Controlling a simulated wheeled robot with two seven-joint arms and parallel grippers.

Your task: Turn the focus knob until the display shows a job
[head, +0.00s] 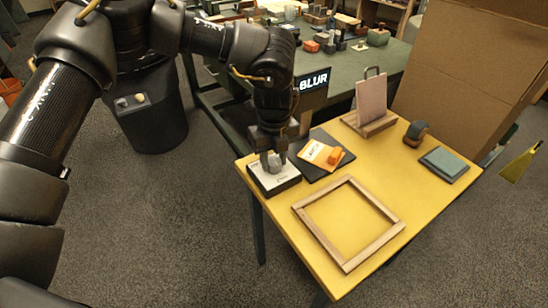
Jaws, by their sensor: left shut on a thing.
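My left gripper (269,158) points down over the left corner of the yellow table, shut on the grey focus knob (274,162). The knob stands on a small white-topped box (257,179) with a dark side. The gripper covers part of the knob and of the box top. A black display (314,80) behind the box reads "BLUR" in white letters; my arm stands close to its left edge. My right gripper is not in view.
The yellow table (290,232) holds a wooden frame (303,223), a dark mat (323,138) with an orange-and-white packet (318,153), a wooden stand (380,124) with a pink board, and a blue-green block (443,164). A large cardboard sheet (470,60) stands behind. A cluttered green table (350,65) is further back.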

